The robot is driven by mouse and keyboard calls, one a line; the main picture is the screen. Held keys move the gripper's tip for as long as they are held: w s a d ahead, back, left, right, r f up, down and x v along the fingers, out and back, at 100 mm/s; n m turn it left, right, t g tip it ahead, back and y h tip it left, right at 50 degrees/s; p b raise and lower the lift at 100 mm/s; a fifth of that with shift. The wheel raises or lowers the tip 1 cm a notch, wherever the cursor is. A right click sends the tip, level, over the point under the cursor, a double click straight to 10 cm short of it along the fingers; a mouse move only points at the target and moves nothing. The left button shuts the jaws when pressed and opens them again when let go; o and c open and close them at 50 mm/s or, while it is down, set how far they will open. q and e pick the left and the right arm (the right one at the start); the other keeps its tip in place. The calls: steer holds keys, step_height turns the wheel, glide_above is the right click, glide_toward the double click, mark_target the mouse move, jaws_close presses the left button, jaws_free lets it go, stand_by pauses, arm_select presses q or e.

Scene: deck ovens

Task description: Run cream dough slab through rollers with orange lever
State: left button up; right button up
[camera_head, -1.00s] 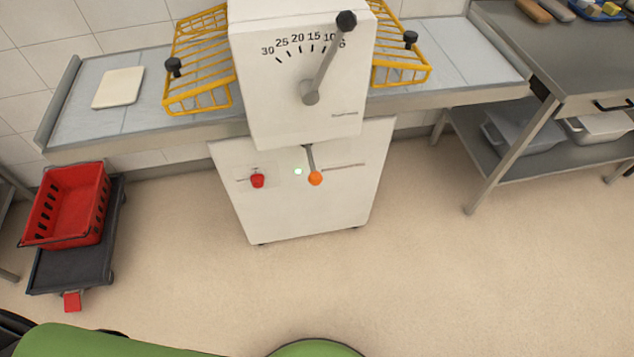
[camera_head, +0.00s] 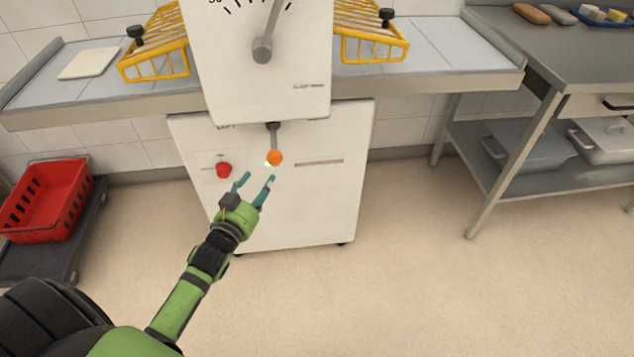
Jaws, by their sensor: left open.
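The cream dough slab (camera_head: 88,63) lies flat on the left belt table (camera_head: 104,88) of the dough sheeter, left of the yellow guard. The orange lever (camera_head: 274,157) hangs from the white machine body (camera_head: 265,60), its orange knob low and its dark shaft above. My left gripper (camera_head: 256,184) is open and empty, its two teal fingers pointing up just below and left of the orange knob. It looks apart from the knob, but the depth gap is hard to judge. The rollers are hidden inside the housing. My right gripper is out of view.
A red knob (camera_head: 223,170) sits left of the lever on the lower front. Yellow wire guards (camera_head: 155,45) flank the housing. A red crate (camera_head: 45,205) on a dark dolly stands at left. A steel table (camera_head: 560,75) stands at right. The floor in front is clear.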

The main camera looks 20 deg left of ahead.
mark_target(271, 163)
arm_select(q)
steer(key=r, duration=0.2)
steer(key=w+d+r+t, duration=0.1)
steer(key=shift+d, duration=0.1)
steer(key=w, duration=0.5)
steer(key=shift+w+a, duration=0.35)
steer(key=shift+w, duration=0.55)
jaws_close()
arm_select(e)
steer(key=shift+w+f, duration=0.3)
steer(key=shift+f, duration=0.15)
